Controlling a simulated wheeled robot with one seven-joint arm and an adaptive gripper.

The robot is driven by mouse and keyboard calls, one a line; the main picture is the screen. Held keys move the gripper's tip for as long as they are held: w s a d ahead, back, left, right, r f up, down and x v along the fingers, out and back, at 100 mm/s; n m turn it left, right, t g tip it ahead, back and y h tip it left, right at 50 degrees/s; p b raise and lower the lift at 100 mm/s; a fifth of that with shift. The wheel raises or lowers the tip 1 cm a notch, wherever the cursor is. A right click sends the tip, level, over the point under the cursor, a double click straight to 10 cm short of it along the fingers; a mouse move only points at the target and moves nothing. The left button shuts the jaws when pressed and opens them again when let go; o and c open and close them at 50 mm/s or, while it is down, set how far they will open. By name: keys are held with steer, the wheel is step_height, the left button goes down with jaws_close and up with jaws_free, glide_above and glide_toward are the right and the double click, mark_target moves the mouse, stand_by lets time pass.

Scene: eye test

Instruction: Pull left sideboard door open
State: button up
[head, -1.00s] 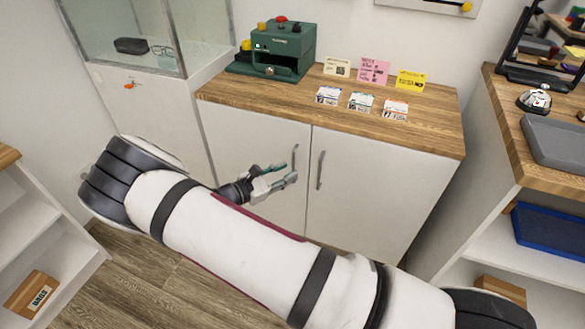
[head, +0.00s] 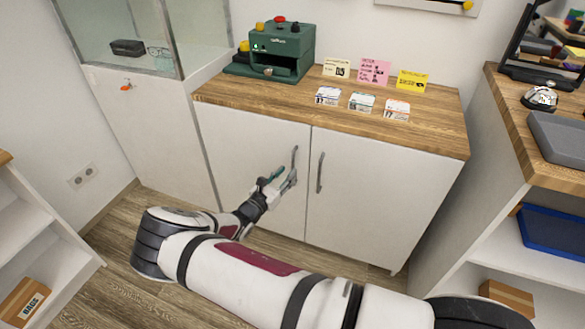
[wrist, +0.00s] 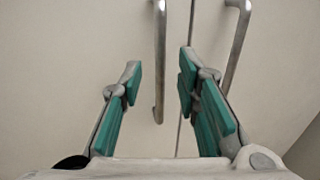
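The left sideboard door (head: 250,150) is white and closed, flush with the right door (head: 375,195). Its upright metal bar handle (head: 295,157) is near the door's right edge; in the wrist view the left handle (wrist: 160,60) is upright at centre. My gripper (head: 284,177) is in front of the lower part of this handle. In the wrist view my gripper (wrist: 160,72) is open, with one teal-padded finger on each side of the handle in the picture. I cannot tell whether the fingertips reach past the bar. Neither pad visibly touches it.
The right door's handle (head: 320,173) is close by, right of the right finger in the wrist view (wrist: 238,45). The wooden sideboard top (head: 225,95) holds a green machine (head: 280,50) and several cards. A glass case stands left and a shelf unit right.

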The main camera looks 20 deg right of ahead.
mark_target(293, 167)
steer(key=shift+x, duration=2.4)
jaws_close()
